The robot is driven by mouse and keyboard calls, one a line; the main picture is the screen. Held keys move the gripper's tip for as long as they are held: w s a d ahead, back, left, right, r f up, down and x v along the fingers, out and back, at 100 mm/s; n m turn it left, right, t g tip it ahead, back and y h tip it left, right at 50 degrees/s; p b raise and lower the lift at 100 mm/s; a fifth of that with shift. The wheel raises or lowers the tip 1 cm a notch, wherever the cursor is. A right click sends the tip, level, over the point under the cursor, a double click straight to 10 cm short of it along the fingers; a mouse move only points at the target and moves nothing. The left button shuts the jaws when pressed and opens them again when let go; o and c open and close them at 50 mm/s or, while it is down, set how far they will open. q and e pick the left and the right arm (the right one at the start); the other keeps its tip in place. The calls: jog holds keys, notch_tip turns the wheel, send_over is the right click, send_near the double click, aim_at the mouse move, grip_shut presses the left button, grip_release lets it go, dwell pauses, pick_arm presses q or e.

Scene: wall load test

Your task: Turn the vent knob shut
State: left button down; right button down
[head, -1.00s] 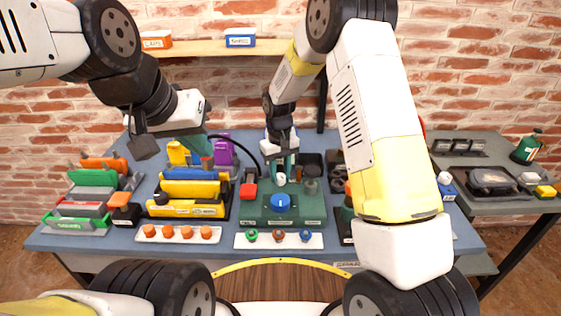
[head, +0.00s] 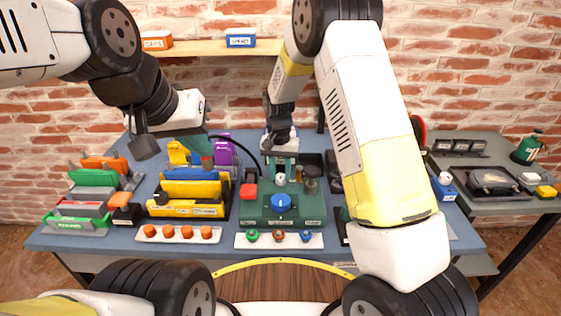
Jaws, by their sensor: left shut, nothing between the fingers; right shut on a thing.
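A green device (head: 258,221) stands at the table's middle front. It bears a large blue knob (head: 281,203) with a white mark, and a small white-topped knob (head: 281,178) behind it. I cannot read which label names the vent knob. My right gripper (head: 282,175) reaches down from behind onto the white-topped knob, its teal fingers on either side, shut on it. The fingertips are partly hidden. My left gripper (head: 206,150) hangs shut and empty above the back left of the table, over the coloured blocks.
A red block (head: 249,190) sits left of the device, and a dark grey round part (head: 311,187) is on its right. A white strip with three small knobs (head: 279,240) lies in front. Yellow and blue holders (head: 190,192) crowd the left. A black hose curves behind.

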aim_at(280, 176)
dwell(0.4)
jog(key=c, duration=1)
grip_release()
jog(key=shift+a+r, duration=0.1)
jog(key=shift+r, duration=3.85)
